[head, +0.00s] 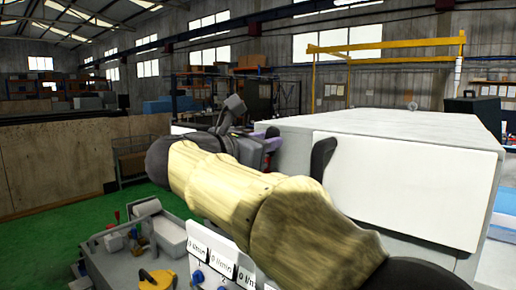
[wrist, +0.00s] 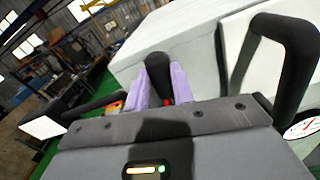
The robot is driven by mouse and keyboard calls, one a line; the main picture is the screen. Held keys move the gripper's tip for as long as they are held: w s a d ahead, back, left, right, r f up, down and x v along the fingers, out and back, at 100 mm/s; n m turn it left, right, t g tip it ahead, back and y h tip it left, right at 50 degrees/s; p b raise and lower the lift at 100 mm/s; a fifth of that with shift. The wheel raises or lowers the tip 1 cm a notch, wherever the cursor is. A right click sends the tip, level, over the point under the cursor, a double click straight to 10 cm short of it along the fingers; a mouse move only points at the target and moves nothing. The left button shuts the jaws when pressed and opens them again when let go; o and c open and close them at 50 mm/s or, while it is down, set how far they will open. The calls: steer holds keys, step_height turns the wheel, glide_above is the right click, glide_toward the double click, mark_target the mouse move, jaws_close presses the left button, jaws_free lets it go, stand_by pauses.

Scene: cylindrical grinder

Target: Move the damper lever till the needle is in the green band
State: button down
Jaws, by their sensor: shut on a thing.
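In the wrist view my gripper (wrist: 163,88) has purple fingers closed on the black knob of the damper lever (wrist: 158,70). A small red part shows at the base between the fingers. In the head view my gripper (head: 268,141) is small and mostly hidden behind my own arm, beside the white machine housing; the lever cannot be made out there. A round white gauge (wrist: 303,129) with red on its face is cut off at the right edge of the wrist view. Its needle and green band cannot be read clearly.
The large white housing (head: 410,180) stands right of my arm, with a black handle (head: 322,157) on it. In the wrist view a thick black handle (wrist: 290,42) is close on the right. A grey machine with blue knobs (head: 197,276) is below my arm. Green floor (head: 50,235) is open at left.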

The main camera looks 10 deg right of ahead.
steer(key=c, duration=1.2)
jaws_free()
steer(key=shift+a, duration=0.1)
steer(key=b+v, duration=0.5)
steer(key=v, duration=1.2)
steer(key=shift+s+a, duration=0.1)
steer(key=shift+s, duration=0.1)
